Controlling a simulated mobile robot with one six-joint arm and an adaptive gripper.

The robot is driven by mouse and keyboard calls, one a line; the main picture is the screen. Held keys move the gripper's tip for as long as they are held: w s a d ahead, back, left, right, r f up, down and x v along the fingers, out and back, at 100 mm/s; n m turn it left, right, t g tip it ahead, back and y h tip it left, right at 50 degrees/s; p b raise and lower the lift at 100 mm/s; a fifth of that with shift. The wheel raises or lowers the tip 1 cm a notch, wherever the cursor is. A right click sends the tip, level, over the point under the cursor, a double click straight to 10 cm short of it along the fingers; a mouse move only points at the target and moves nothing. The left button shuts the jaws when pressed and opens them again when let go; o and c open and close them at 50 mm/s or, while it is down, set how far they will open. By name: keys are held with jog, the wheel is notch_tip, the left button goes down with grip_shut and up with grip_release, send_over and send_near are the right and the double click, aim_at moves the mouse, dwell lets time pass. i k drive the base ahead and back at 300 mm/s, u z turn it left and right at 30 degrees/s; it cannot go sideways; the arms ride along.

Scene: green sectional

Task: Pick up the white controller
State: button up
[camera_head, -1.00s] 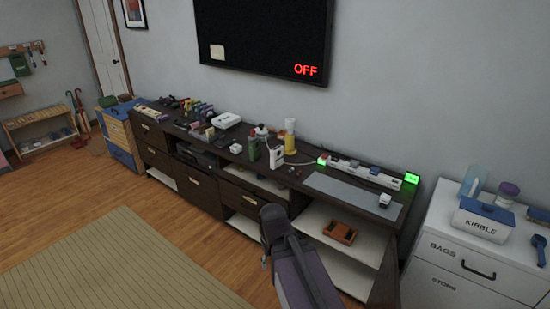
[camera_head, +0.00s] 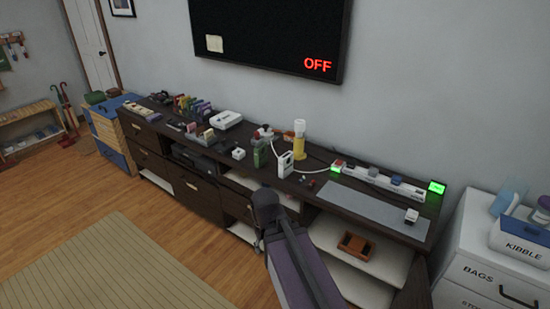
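I cannot tell for sure which thing is the white controller. Several small white things lie on the dark media console (camera_head: 215,205). One is a flat white box (camera_head: 226,119) towards the back left. Another is a small white block (camera_head: 238,154) near the front edge, and a third is a small white piece (camera_head: 411,216) at the right end of the grey mat (camera_head: 365,203). My arm, with a dark joint and purple link, rises in front of the console at the bottom middle. My gripper cannot be made out.
A white power strip (camera_head: 375,180) with green lights lies along the console's back. A yellow-and-white bottle (camera_head: 299,142) and a green bottle (camera_head: 258,153) stand mid-console. Wood floor (camera_head: 60,195) is open at left.

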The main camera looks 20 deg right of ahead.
aim_at(285, 163)
jog(key=i, duration=0.85)
jog(key=z, duration=0.05)
